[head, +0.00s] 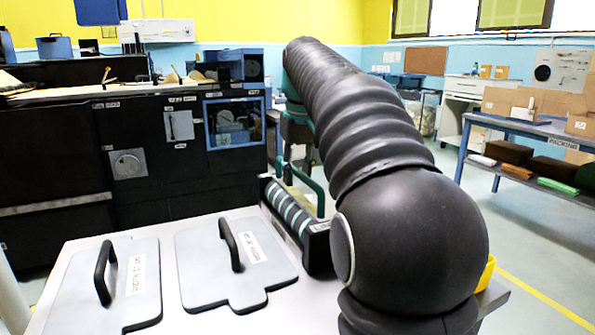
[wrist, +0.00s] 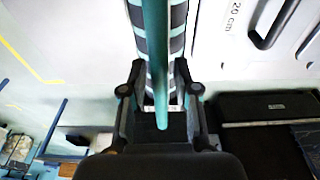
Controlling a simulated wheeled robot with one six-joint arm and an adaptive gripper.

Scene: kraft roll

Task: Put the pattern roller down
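The pattern roller (head: 290,215), with black and teal stripes, lies low on the grey table by a black end block (head: 317,245). A teal bar frame (head: 308,182) shows just behind it, partly hidden by my arm. In the wrist view the striped roller (wrist: 177,30) is behind a long teal bar (wrist: 154,50), which runs between my gripper's fingers (wrist: 159,75). The fingers stand apart, one on each side of the bar, with pale gaps beside it, so they look open. My gripper is hidden in the head view. Whether the roller fully rests on its support is unclear.
Two grey plates with black handles, a left one (head: 85,290) and a right one (head: 205,262), lie on the table left of the roller. A dark machine bench (head: 60,170) stands behind. A blue packing shelf (head: 530,130) is at right, beyond open floor.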

